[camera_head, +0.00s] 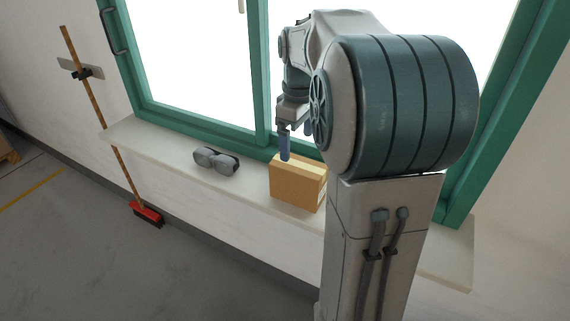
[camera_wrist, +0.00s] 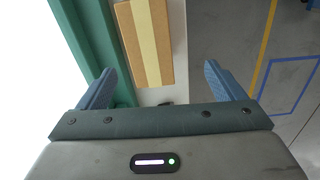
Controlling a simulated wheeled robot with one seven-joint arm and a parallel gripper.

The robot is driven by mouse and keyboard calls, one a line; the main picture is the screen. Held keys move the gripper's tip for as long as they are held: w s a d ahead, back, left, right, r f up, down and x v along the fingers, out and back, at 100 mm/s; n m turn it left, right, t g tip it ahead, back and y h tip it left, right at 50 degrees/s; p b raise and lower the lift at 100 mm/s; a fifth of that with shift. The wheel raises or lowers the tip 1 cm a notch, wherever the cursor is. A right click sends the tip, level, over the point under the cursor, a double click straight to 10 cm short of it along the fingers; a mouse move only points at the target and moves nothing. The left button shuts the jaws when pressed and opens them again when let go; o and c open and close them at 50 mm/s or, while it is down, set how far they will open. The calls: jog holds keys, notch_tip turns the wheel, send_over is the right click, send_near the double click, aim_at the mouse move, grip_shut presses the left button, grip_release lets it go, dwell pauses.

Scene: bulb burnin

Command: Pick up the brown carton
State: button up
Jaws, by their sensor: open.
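The brown carton (camera_head: 294,187) sits on the white window sill, close to the green window frame, in the head view. My arm hides the rest.
Dark grey goggles or similar lie on the sill (camera_head: 150,142) left of the carton; the goggles (camera_head: 216,160) are a little apart from it. The green window frame (camera_head: 200,125) rises behind. A broom (camera_head: 145,213) leans against the wall at the left.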

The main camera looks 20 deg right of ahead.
aim_at(299, 164)
jog(key=shift+w+d+r, duration=0.15)
jog(key=shift+w+d, duration=0.25)
jog(key=shift+d, duration=0.15)
jog(key=shift+w+d+f+n, duration=0.1)
jog(key=shift+d+f+n, duration=0.1)
jog(key=shift+n, duration=0.1)
notch_tip(299, 164, down, 8)
jog(key=shift+r+p, duration=0.1)
jog(key=shift+p, duration=0.2)
jog(key=shift+w+f+p, duration=0.15)
jog(key=shift+f+p, duration=0.45)
jog(key=shift+f, duration=2.2)
jog(key=shift+c, duration=0.3)
jog(key=c, duration=1.1)
jog(key=shift+c, duration=0.2)
